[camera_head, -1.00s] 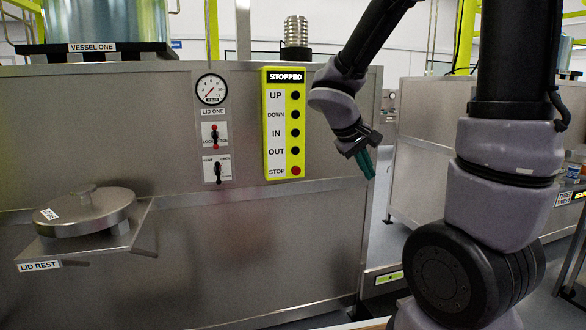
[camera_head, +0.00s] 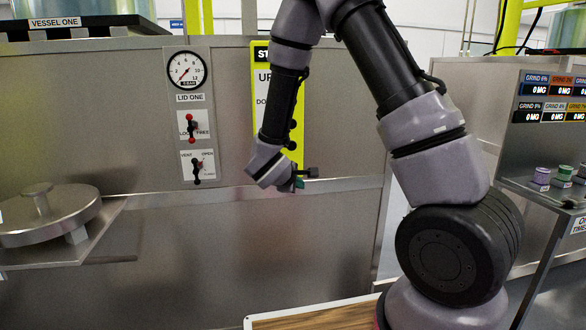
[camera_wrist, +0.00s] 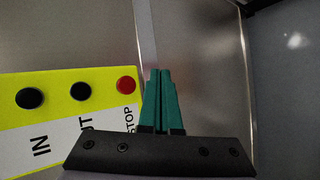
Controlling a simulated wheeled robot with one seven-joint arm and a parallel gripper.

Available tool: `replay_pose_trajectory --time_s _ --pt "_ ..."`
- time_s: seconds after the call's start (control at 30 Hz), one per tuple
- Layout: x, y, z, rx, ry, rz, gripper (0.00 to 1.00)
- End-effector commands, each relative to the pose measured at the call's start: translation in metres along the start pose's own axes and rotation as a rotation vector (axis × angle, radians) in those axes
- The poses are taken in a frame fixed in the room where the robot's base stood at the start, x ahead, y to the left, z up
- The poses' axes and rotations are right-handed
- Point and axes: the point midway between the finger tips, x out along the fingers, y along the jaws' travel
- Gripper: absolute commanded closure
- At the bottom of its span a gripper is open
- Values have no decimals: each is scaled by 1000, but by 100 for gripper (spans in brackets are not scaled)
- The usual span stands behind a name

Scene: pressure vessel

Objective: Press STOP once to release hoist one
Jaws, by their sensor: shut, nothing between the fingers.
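The yellow hoist control panel (camera_head: 257,70) stands on the steel cabinet front in the head view, mostly hidden behind my arm. In the wrist view the panel (camera_wrist: 60,78) shows at the left, with black buttons beside the IN label and a second, partly covered label. The red STOP button (camera_wrist: 126,85) is at the panel's right end. My gripper (camera_wrist: 161,73) has its green fingers shut and empty, to the right of the STOP button and apart from it in the picture. In the head view my gripper (camera_head: 299,183) is near the panel's lower end. I cannot tell its distance from the panel.
A round lid (camera_head: 42,213) rests on a steel shelf at left. A grinding station (camera_head: 548,110) stands at right.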

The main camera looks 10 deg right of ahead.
Motion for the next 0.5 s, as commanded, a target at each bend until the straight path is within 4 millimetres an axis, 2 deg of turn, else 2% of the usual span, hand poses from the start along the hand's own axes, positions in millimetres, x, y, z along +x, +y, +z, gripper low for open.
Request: replay_pose_trajectory --time_s 0.5 --pt "3 -2 -6 -12 13 3 100"
